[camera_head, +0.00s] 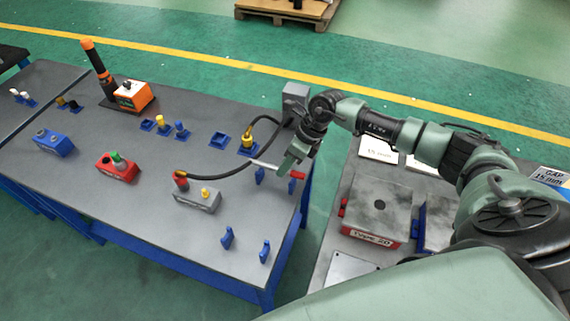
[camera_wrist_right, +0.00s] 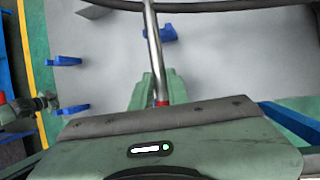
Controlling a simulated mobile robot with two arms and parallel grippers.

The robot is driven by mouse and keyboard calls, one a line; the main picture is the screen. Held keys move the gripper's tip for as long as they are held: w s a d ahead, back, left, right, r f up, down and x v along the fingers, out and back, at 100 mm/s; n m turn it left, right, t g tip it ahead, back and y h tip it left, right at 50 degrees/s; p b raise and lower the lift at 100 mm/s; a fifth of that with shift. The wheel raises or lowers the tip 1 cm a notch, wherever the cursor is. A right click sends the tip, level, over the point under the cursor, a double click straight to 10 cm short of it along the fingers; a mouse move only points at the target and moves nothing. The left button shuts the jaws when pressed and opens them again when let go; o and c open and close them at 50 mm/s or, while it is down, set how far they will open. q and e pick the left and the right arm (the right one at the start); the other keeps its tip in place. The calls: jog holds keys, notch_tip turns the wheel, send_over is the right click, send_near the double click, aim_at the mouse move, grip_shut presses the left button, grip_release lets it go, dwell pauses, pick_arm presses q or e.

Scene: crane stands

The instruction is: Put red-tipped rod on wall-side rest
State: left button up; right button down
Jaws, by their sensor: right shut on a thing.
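My right gripper (camera_head: 293,166) is shut on the red-tipped rod (camera_head: 265,164), close to its red end. The rod is thin and silver. In the right wrist view the rod (camera_wrist_right: 154,42) runs away from between the fingers (camera_wrist_right: 160,92), with a red band at the grip. In the head view it lies across the farther pair of blue rests, a left one (camera_head: 260,176) and a right one (camera_head: 292,186). I cannot tell whether it touches them. A nearer pair of blue rests, left (camera_head: 227,238) and right (camera_head: 265,251), stands empty. My left gripper is not seen.
A grey box (camera_head: 295,97) with a black cable (camera_head: 235,170) stands behind the gripper. A grey block (camera_head: 198,199) with red and yellow plugs is left on the grey table (camera_head: 150,222). A second table (camera_head: 332,226) with a plate fixture (camera_head: 377,214) is at right.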

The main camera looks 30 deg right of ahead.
jog(key=shift+f+b, duration=0.95)
jog(key=shift+f, duration=0.3)
dwell(0.7)
jog(key=c, duration=1.3)
grip_release()
jog(key=shift+f, duration=0.1)
jog(key=p+v, duration=0.2)
jog(key=v, duration=0.3)
jog(key=shift+p, duration=0.35)
